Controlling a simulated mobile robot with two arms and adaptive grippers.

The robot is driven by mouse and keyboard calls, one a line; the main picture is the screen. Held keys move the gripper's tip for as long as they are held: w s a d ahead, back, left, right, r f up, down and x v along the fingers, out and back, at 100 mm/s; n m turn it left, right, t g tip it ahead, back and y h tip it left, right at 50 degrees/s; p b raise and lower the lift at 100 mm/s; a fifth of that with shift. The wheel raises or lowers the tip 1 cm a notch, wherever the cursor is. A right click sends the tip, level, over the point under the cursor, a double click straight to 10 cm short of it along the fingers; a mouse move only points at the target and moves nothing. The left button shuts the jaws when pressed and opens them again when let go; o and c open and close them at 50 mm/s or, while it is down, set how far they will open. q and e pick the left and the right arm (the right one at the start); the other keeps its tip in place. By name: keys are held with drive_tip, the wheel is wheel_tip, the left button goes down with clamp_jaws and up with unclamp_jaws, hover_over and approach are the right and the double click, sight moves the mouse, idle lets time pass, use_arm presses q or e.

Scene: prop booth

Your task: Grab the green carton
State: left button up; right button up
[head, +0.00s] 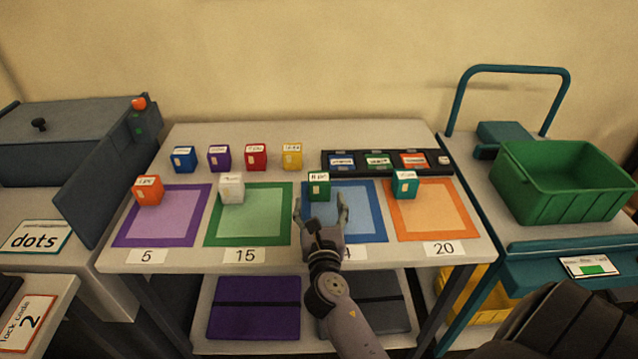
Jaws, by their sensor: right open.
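The green carton (318,187) is a small dark green box with a white label on top. It stands upright at the back left edge of the blue-bordered square (376,226) on the table. My right gripper (321,211) is open just in front of the carton, its fingers spread and pointing toward it. The left finger rises close to the carton's left side and the right finger is to its right. I cannot tell whether either finger touches it. My left gripper is not in view.
An orange carton (148,190), a white one (231,188) and a teal one (405,184) stand nearby on the table. Blue, purple, red and yellow cartons line the back. A black tray (330,169) lies behind the green carton. A green crate (566,204) stands at right.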

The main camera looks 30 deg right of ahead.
sight(320, 187)
drive_tip(key=x, duration=0.3)
drive_tip(key=shift+w+d, duration=0.15)
drive_tip(key=shift+w, duration=0.05)
drive_tip(key=shift+x, duration=0.85)
drive_tip(key=x, duration=0.4)
drive_tip(key=shift+w+d+f, duration=0.2)
drive_tip(key=shift+d+f, duration=0.05)
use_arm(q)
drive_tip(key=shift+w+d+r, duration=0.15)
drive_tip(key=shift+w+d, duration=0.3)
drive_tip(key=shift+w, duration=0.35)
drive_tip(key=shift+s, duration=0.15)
use_arm(e)
drive_tip(key=shift+c, duration=0.5)
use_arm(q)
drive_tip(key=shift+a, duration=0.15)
use_arm(e)
drive_tip(key=c, duration=1.2)
